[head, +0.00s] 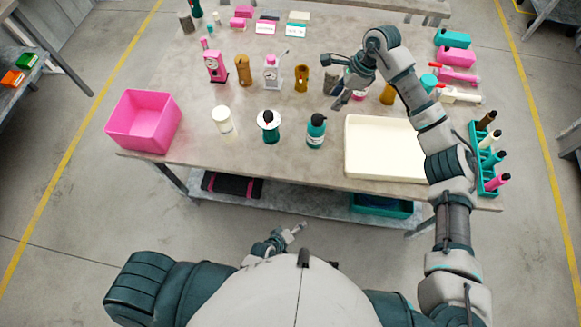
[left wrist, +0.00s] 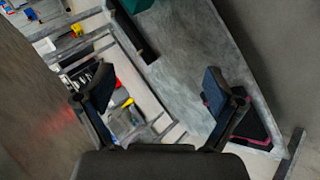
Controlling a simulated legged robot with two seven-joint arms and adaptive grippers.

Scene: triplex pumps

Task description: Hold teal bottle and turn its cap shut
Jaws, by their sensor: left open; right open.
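The teal bottle (head: 316,130) with a black cap stands upright near the table's front edge, left of the cream tray. The cap looks seated on it, but how tight cannot be told. My right gripper (head: 333,82) is open above the table, behind the bottle and apart from it, among the upright items. My left gripper (head: 296,229) is low in front of the table, below its edge and away from the bottle. In the left wrist view its two fingers (left wrist: 160,82) are spread with nothing between them. The bottle does not show clearly in that view.
A teal container with a white disc and black knob (head: 270,127) and a white jar (head: 222,121) stand left of the bottle. A cream tray (head: 347,160) lies to its right. A pink bin (head: 144,120) sits at the table's left. A teal rack (head: 477,150) holds several bottles.

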